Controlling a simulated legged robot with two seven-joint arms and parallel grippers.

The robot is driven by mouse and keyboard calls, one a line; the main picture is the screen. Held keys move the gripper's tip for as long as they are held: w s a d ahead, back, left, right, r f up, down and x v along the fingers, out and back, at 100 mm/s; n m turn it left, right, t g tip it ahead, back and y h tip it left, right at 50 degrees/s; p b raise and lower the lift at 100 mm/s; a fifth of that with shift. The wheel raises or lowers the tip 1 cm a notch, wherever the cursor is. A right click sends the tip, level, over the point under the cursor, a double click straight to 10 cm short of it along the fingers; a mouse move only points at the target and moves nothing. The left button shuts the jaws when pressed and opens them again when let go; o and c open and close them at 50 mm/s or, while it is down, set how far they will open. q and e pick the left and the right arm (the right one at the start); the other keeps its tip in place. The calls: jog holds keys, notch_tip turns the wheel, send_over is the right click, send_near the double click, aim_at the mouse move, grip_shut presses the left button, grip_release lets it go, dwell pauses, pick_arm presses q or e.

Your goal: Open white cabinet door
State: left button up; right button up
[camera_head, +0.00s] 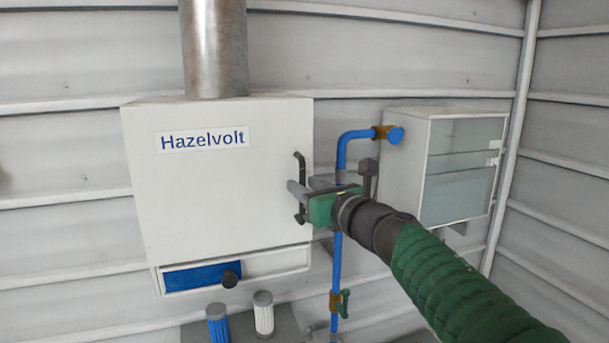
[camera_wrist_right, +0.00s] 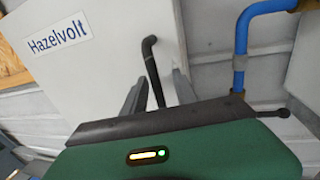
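The white cabinet (camera_head: 215,205) labelled "Hazelvolt" hangs on the wall at the left of the head view, and its front door looks shut. It also shows in the right wrist view (camera_wrist_right: 95,80). A dark, upright bar handle (camera_head: 300,165) sits at the door's right edge. My right gripper (camera_head: 303,190) is at this handle. In the right wrist view its two grey fingers stand apart, with the handle (camera_wrist_right: 153,65) between them and visible gaps at the sides. I cannot tell whether either finger touches it. My left gripper is not in view.
A blue pipe (camera_head: 340,160) with a valve runs just right of the cabinet, close to my right gripper. A smaller glass-fronted cabinet (camera_head: 395,180) hangs farther right. A metal duct (camera_head: 214,50) rises above. Blue and white filter cylinders (camera_head: 263,315) stand below.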

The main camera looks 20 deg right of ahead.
jog(key=shift+w+a+r, duration=0.1)
jog(key=shift+w+a, duration=0.3)
jog(key=shift+w, duration=0.05)
jog(key=shift+a, duration=0.2)
jog(key=shift+s+a+r, duration=0.1)
jog(key=shift+s, duration=0.1)
jog(key=shift+w+d, duration=0.2)
jog(key=shift+d, duration=0.25)
grip_shut()
jog(key=shift+a, duration=0.1)
